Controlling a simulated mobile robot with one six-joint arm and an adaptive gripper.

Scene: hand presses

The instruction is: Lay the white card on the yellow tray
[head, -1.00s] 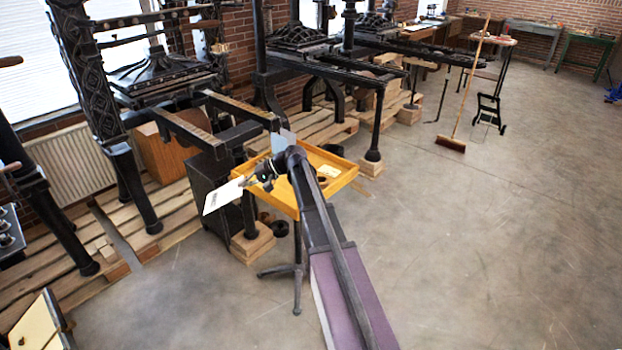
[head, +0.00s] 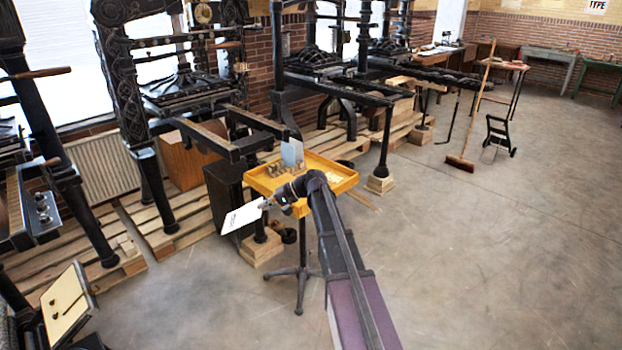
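A white card (head: 243,216) with a small dark print mark is held out flat and tilted at the end of my arm. My gripper (head: 268,202) is shut on its right edge; the fingertips are small and partly dark here. The yellow tray (head: 347,184) stands on a dark tripod stand just behind and to the right of my gripper. In the picture the card is left of and below the tray's front left side, apart from its floor. My wrist hides part of the tray's front.
The tray holds several small brown blocks (head: 285,170) and a pale bluish upright sheet (head: 291,152). A black press bed (head: 235,142) reaches close behind the tray. A broom (head: 461,163) leans at the right. The floor at right is open.

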